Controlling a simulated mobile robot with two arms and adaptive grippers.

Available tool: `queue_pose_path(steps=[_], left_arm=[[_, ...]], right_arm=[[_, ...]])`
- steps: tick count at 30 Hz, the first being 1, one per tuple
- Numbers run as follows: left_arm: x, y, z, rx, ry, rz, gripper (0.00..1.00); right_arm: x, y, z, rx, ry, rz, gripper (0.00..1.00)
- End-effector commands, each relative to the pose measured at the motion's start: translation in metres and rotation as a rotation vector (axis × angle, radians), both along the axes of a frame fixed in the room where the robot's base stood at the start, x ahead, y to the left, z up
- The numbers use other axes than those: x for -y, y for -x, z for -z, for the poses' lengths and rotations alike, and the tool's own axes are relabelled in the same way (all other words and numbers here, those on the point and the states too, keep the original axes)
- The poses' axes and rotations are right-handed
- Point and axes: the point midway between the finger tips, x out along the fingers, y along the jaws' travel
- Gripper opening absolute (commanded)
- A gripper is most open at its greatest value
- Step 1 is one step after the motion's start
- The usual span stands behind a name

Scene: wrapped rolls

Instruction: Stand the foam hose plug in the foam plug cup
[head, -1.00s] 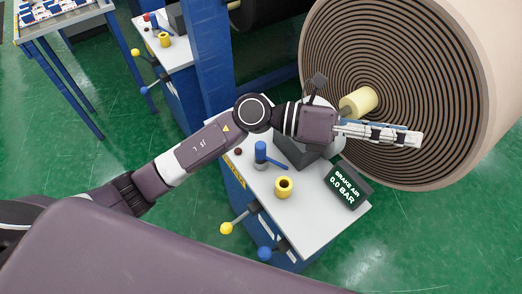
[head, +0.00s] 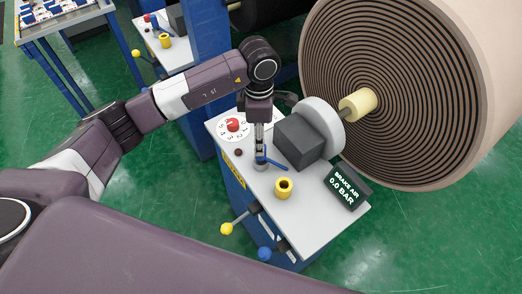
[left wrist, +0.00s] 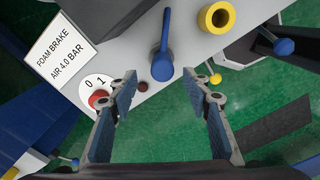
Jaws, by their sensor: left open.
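The yellow plug cup (head: 284,187), with a dark hole in its top, stands upright on the white bench top. It also shows in the left wrist view (left wrist: 216,18). A blue upright piece with a side arm (head: 274,162), probably the hose plug, sits on a grey base left of the cup. In the left wrist view the blue piece (left wrist: 162,65) lies just beyond the fingertips, roughly between their lines. My left gripper (head: 260,144) points down over it, open and empty, and hides part of it. Touching or not, I cannot tell. My right gripper is not in view.
A grey block with a pale disc (head: 318,122) and the large foam roll (head: 400,95) stand behind right. The brake air display (head: 345,187) reads 0.0 BAR. A red knob on a numbered dial (head: 233,125) is left of the gripper. Ball-ended levers (head: 226,229) stick out at the front.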

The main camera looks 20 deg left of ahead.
Motion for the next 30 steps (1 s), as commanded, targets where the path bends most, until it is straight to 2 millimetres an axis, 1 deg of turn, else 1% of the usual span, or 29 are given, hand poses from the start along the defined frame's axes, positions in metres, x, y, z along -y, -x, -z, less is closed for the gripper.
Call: queue_pose_path(steps=[4, 7, 9, 12, 15, 20, 23, 30], left_arm=[[0.003, 0.002, 0.014, -0.006, 0.002, 0.001, 0.45], [0.005, 0.003, 0.028, -0.006, 0.002, 0.001, 0.45], [0.005, 0.002, 0.039, -0.005, 0.003, -0.001, 0.45], [0.005, 0.002, 0.050, -0.003, 0.003, 0.001, 0.45], [0.005, 0.001, 0.054, 0.000, 0.003, 0.001, 0.45], [0.005, 0.001, 0.054, 0.000, 0.003, 0.002, 0.45], [0.005, 0.001, 0.054, 0.000, 0.003, 0.002, 0.35], [0.005, 0.001, 0.054, 0.000, 0.003, 0.001, 0.08]], right_arm=[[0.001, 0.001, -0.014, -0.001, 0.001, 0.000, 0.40], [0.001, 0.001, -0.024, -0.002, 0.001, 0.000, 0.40], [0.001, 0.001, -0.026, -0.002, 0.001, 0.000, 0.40], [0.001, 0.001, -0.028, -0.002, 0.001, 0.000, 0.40], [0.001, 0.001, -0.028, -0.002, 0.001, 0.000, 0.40], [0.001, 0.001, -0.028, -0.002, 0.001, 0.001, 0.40], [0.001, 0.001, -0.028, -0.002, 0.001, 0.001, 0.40], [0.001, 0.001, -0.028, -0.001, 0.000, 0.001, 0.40]])
